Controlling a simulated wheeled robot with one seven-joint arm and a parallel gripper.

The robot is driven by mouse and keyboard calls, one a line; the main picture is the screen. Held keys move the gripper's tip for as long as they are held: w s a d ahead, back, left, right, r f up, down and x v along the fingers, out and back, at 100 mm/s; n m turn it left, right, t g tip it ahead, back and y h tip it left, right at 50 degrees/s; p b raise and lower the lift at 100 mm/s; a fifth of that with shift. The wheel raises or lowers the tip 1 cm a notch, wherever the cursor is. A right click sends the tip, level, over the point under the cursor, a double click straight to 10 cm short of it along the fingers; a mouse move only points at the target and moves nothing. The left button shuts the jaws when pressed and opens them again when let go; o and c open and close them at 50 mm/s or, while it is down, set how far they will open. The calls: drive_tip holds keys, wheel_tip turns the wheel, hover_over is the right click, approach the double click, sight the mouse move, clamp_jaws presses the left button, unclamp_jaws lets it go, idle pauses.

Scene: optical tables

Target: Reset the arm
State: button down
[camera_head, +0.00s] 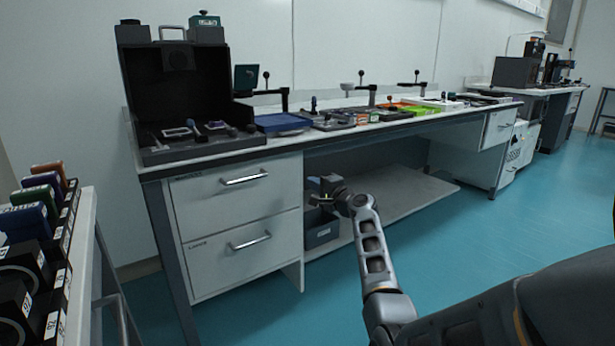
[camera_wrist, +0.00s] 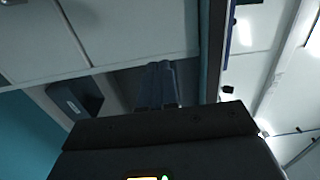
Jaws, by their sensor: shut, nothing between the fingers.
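My arm reaches forward from the lower right in the head view. My gripper (camera_head: 327,184) is at its far end, in front of the open space under the long bench (camera_head: 330,138), just right of the drawer unit. In the wrist view the fingers (camera_wrist: 157,85) are together and hold nothing. No object touches the gripper that I can see.
The white drawer unit (camera_head: 235,225) with two handles stands left of the gripper. A dark bin (camera_head: 320,230) sits on the lower shelf (camera_head: 395,192). An open black case (camera_head: 180,90) and trays crowd the bench top. The blue floor (camera_head: 500,235) at right is clear.

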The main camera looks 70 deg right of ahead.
drive_tip(key=shift+p+v, duration=0.35)
drive_tip(key=shift+v, duration=1.7)
drive_tip(key=s+a+f+n+g+y, duration=0.1)
drive_tip(key=s+a+f+n, duration=0.15)
drive_tip(key=a+f, duration=0.75)
drive_tip(key=s+a+f+n+g+y, duration=0.15)
drive_tip(key=a+f+n, duration=0.35)
drive_tip(key=a, duration=0.9)
drive_tip(key=s+a+n+y, duration=0.1)
drive_tip(key=s+a+n, duration=0.4)
drive_tip(key=a, duration=0.4)
drive_tip(key=s+a+n+y, duration=0.1)
drive_tip(key=s+a+n, duration=0.1)
drive_tip(key=s+a, duration=0.65)
drive_tip(key=s+a+r+n+t+y, duration=0.2)
drive_tip(key=s+a+r+n+y, duration=0.3)
drive_tip(key=s+a+r+n, duration=0.7)
wheel_tip(320, 180, up, 23)
drive_tip(key=a+m+p, duration=0.2)
drive_tip(key=p, duration=2)
drive_tip(key=shift+s+a+p, duration=0.25)
drive_tip(key=shift+a+p, duration=0.1)
drive_tip(key=shift+a, duration=0.05)
